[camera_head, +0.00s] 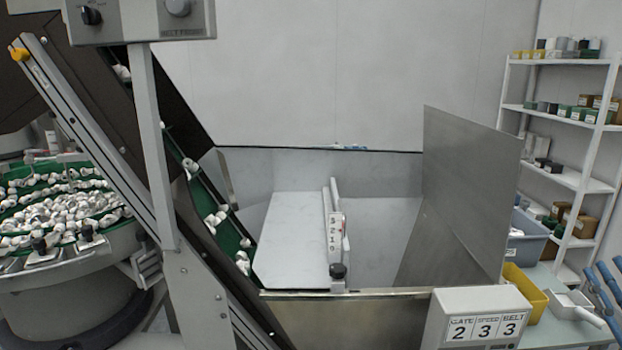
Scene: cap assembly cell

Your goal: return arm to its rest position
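I make out neither of my grippers in the head view, and no arm of mine can be told for sure. The view shows the cap cell. A steel bin with a pale sloping plate (292,238) stands in the middle. An upright number scale (335,235) with a black knob (337,271) stands at that plate's right edge. A green inclined belt (228,236) carrying white caps (216,217) runs down to the plate from the upper left.
A round feeder bowl (70,260) full of white caps stands at left. A tall steel panel (462,190) rises right of the bin. A display box (480,318) reads 2, 3, 3. At right are shelves (565,116), a yellow bin (526,291) and blue handles (603,300).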

